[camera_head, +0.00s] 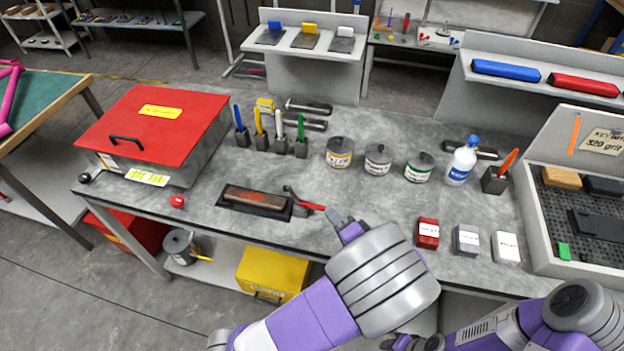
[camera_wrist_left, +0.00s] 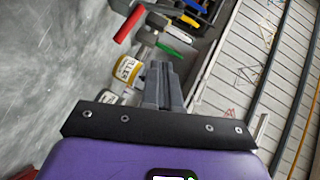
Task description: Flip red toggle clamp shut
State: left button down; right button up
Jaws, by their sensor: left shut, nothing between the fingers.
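The red toggle clamp (camera_head: 311,206) has a red handle and a grey metal arm. It stands at the right end of the dark fixture (camera_head: 226,205), which holds a brown block (camera_head: 254,198). The red handle lies low, pointing right. My left gripper (camera_head: 333,215) is shut and empty, its tip just right of the handle end. I cannot tell whether they touch. In the left wrist view my shut fingers (camera_wrist_left: 160,82) show in the middle. A red handle (camera_wrist_left: 128,24) shows at the upper left there; I cannot tell whether it is the clamp's.
Three tins (camera_head: 378,160) stand behind my left gripper. Brush holders (camera_head: 279,144) and a red-lidded box (camera_head: 155,125) are further left. A red block (camera_head: 428,233) and two other small blocks sit to the right. The bench front left of the fixture holds a red knob (camera_head: 177,201).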

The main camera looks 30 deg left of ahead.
pick_arm(q)
jog(key=w+a+f+b, duration=0.3)
jog(key=a+b, duration=0.1)
jog(key=a, duration=0.7)
jog(key=shift+w+a, duration=0.15)
jog(key=shift+a, duration=0.25)
